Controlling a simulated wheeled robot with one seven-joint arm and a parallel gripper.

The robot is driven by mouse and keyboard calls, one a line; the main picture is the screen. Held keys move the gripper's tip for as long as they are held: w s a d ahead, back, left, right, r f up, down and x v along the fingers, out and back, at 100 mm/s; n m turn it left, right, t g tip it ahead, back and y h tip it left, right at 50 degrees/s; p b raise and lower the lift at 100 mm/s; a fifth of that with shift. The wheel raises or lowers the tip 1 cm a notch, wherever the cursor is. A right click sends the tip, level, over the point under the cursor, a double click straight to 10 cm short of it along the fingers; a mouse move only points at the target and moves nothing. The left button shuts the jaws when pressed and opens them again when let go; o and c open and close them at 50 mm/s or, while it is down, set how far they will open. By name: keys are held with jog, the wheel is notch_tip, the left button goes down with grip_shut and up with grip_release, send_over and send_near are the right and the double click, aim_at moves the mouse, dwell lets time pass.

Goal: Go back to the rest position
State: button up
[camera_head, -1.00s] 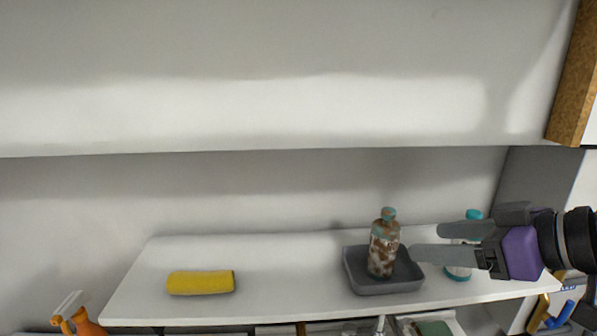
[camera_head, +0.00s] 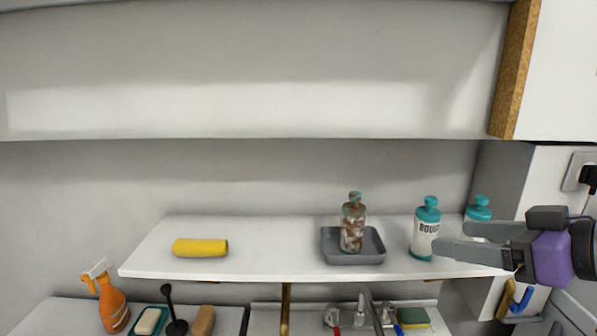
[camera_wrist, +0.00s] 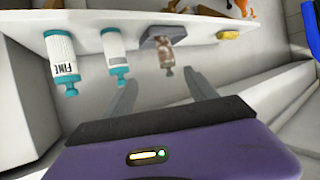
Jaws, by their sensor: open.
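My gripper (camera_head: 452,238) is at the right of the head view, its fingers pointing left, open and empty. In the wrist view its two fingers (camera_wrist: 163,92) stand apart with nothing between them. A brown and white mottled bottle (camera_head: 353,226) with a teal cap stands in a grey tray (camera_head: 331,250) on the white shelf (camera_head: 270,262), left of my gripper. The bottle and tray also show in the wrist view. A white bottle with a teal cap (camera_head: 425,232) stands right of the tray. A second teal-capped bottle (camera_head: 480,208) is partly hidden behind my gripper.
A yellow roll (camera_head: 200,248) lies on the shelf's left part, with bare shelf between it and the tray. Below are an orange spray bottle (camera_head: 111,303), a soap dish (camera_head: 149,321) and a sponge (camera_head: 412,318). A cabinet (camera_head: 250,90) hangs above. A wall socket (camera_head: 580,172) is at right.

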jog(key=w+d+r+m+t+h, duration=0.3)
jog(key=d+r+m+t, duration=0.15)
jog(key=t, duration=0.25)
jog(key=s+d+f+m+t+h, duration=0.2)
jog(key=s+f+m+h, duration=0.45)
jog(key=f, duration=0.65)
jog(key=s+a+f+n+g, duration=0.1)
jog(key=s+a+f+g, duration=0.1)
jog(key=s+f, duration=0.4)
jog(key=s+a+f+n+g+y, duration=0.1)
jog(key=s+a+f, duration=0.4)
jog(key=s, duration=1.1)
jog(key=s+a+f+n+g+y, duration=0.1)
jog(key=s+a+f+n+g, duration=0.1)
jog(key=s+f, duration=0.6)
jog(key=s+a, duration=0.1)
jog(key=s, duration=0.2)
jog(key=shift+a+f+n+g, duration=0.3)
